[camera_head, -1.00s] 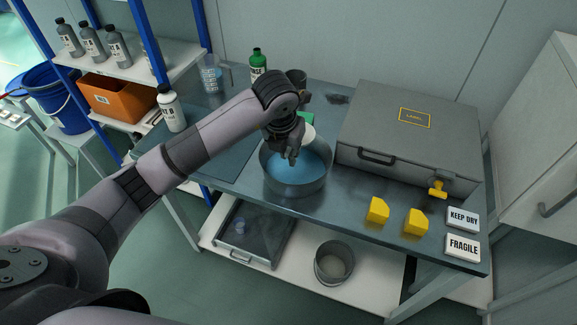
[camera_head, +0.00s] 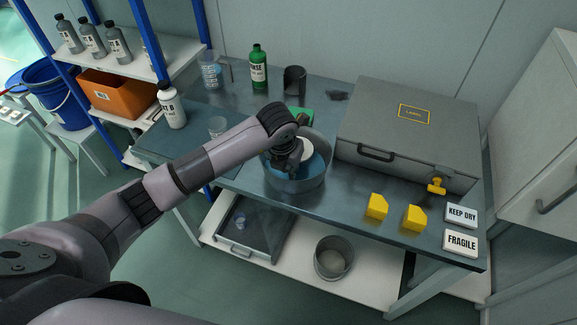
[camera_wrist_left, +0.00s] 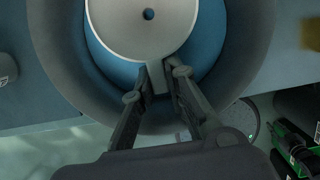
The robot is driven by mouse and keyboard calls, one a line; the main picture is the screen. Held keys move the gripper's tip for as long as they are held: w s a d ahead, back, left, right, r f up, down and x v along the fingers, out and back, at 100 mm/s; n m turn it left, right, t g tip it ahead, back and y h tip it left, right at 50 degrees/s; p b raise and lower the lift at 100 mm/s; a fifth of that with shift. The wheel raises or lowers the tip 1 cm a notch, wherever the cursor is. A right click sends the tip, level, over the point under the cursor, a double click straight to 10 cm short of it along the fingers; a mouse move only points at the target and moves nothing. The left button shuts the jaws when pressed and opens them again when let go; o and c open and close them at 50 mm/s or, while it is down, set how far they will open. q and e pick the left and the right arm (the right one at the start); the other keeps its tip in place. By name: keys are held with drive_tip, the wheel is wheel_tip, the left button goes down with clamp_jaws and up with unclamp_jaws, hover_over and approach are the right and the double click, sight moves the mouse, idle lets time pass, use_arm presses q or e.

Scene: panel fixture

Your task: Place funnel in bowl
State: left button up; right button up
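The bowl (camera_head: 298,186) is a grey metal vessel with blue inside, standing on the bench; its wall also shows in the left wrist view (camera_wrist_left: 60,55). The funnel (camera_head: 307,151) is a pale round piece, partly hidden behind my left gripper (camera_head: 287,166) in the head view. In the left wrist view the funnel (camera_wrist_left: 145,25) shows a small dark central hole and a tab between the fingertips of my left gripper (camera_wrist_left: 157,73). The fingers are closed on that tab. The funnel is over the bowl's opening; its exact height there is unclear. My right gripper is out of view.
A large grey case (camera_head: 400,130) stands right of the bowl. Yellow blocks (camera_head: 377,206) and signs (camera_head: 461,243) lie at front right. A green bottle (camera_head: 259,68), dark cup (camera_head: 294,80) and clear beaker (camera_head: 217,126) stand behind or left. A green object (camera_head: 300,115) is behind the bowl.

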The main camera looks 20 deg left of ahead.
use_arm(q)
drive_tip(key=o, duration=0.4)
drive_tip(key=shift+r, duration=0.15)
drive_tip(key=shift+r, duration=0.2)
drive_tip(key=b+v, duration=0.1)
drive_tip(key=v, duration=1)
drive_tip(key=shift+r, duration=0.3)
drive_tip(key=shift+s+d, duration=0.1)
drive_tip(key=shift+s, duration=0.05)
